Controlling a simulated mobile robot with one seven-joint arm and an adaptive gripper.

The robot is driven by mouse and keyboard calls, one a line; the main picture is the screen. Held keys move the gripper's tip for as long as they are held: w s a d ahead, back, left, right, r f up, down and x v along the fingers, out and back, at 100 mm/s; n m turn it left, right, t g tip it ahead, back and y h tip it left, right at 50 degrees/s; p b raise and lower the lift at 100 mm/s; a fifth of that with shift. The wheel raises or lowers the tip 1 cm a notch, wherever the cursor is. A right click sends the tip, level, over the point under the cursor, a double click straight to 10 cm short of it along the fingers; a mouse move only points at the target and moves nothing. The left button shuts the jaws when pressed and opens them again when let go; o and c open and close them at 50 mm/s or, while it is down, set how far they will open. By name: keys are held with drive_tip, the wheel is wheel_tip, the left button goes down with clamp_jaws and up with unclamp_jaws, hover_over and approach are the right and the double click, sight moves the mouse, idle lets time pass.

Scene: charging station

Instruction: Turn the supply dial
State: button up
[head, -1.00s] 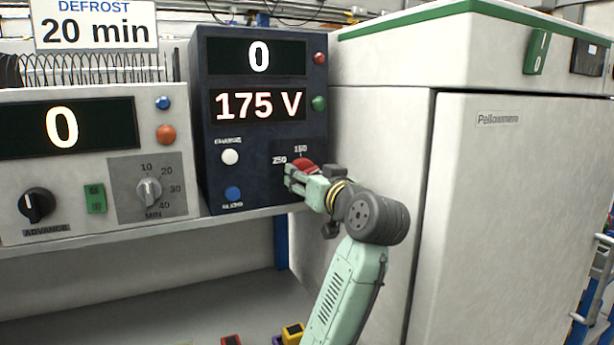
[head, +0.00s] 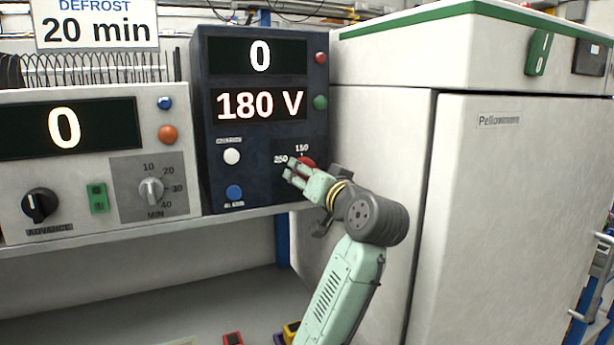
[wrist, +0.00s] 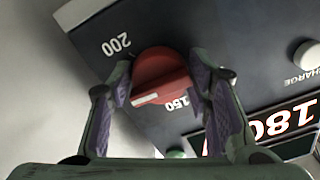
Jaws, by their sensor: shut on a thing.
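The supply dial is a red knob (head: 307,162) on the lower right of the dark blue supply unit (head: 262,143). The dial also shows in the wrist view (wrist: 160,72), with a white mark on its edge near the 150 label. My gripper (head: 292,171) is shut on the dial, with one finger on each side of it in the wrist view (wrist: 168,85). My fingers hide part of the dial in the head view. The unit's lower display (head: 261,105) reads 180 V and the upper display (head: 259,56) reads 0.
A white button (head: 232,157) and a blue button (head: 234,192) sit left of the dial. A grey timer unit (head: 90,215) stands to the left. A large white cabinet (head: 510,220) is close on the right. A shelf edge (head: 150,234) runs below the units.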

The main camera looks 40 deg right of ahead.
drive_tip(key=o, duration=1.2)
drive_tip(key=shift+s, duration=0.1)
drive_tip(key=v, duration=1.1)
drive_tip(key=shift+s, duration=0.4)
